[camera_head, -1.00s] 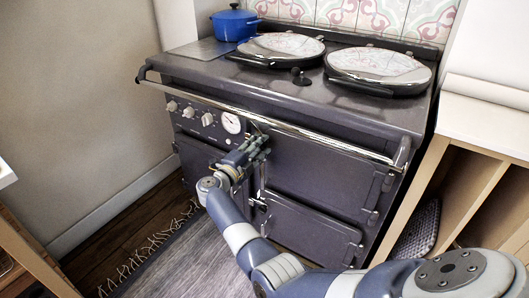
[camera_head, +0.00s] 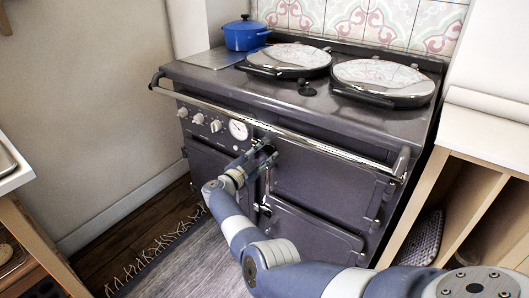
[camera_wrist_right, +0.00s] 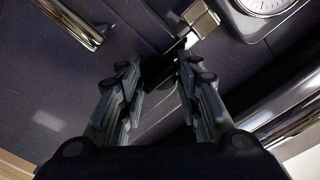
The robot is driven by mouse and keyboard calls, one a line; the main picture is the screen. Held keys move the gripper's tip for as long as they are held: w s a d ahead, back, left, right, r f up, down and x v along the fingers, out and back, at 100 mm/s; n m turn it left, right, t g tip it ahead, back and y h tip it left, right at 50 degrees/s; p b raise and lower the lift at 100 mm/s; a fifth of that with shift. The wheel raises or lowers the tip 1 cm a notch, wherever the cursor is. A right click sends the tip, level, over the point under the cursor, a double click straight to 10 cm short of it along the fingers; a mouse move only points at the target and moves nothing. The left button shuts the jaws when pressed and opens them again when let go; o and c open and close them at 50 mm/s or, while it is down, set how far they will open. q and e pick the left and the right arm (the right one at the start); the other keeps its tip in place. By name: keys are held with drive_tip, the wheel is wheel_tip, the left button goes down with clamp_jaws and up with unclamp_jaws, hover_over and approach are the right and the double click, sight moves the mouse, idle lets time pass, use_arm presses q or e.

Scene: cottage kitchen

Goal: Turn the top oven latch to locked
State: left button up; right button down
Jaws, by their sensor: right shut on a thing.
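The dark grey range cooker (camera_head: 318,134) has an upper oven door (camera_head: 325,182) and a lower oven door (camera_head: 308,232). My right gripper (camera_head: 267,152) is at the upper left edge of the upper door, under the front rail. In the right wrist view, my right gripper (camera_wrist_right: 160,68) is shut on the dark knob of the top oven latch (camera_wrist_right: 158,72). A chrome latch piece (camera_wrist_right: 201,18) shows just beyond the fingertips. The fingers hide most of the latch in the head view, so its exact angle is unclear. My left gripper is not in view.
A chrome rail (camera_head: 300,138) runs across the cooker front, close above my right gripper. Control knobs and a round dial (camera_head: 238,130) are to its left. A lower latch (camera_head: 263,208) is below. A wooden shelf unit (camera_head: 465,180) stands at the right.

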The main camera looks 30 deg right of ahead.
idle(0.4)
drive_tip(key=c, duration=1.2)
unclamp_jaws()
drive_tip(key=shift+o, duration=0.2)
